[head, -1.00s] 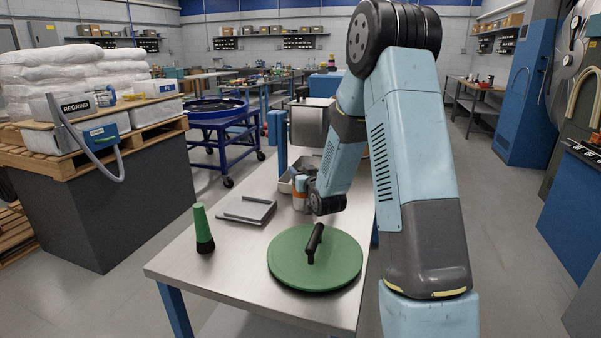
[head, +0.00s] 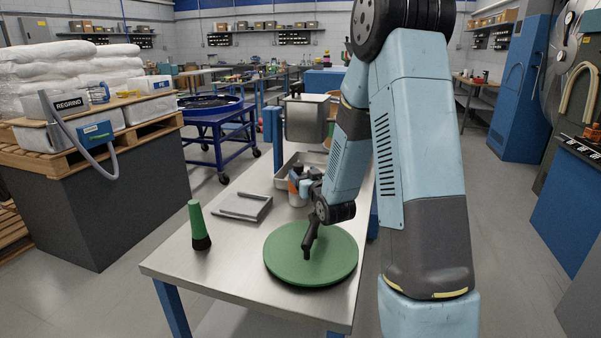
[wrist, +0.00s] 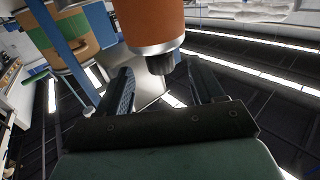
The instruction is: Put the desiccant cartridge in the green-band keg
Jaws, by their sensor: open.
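An orange cylinder with a silver collar and a black stub (wrist: 150,25), probably the desiccant cartridge, is close ahead of my gripper (wrist: 158,72) in the wrist view. The fingers are apart, one to each side of the stub, and I cannot tell whether they touch it. In the head view an orange and white object (head: 297,197) stands on the table beside my gripper (head: 306,186), partly hidden by it. A tan keg with a green band (wrist: 85,36) shows at the upper left of the wrist view; its opening is not visible there.
A green round lid (head: 290,262) with a black handle (head: 309,240) lies at the table's front. A green-and-black tapered object (head: 199,225) stands at the left, near a flat grey tray (head: 243,206). A steel box (head: 306,118) and blue post (head: 273,135) stand behind.

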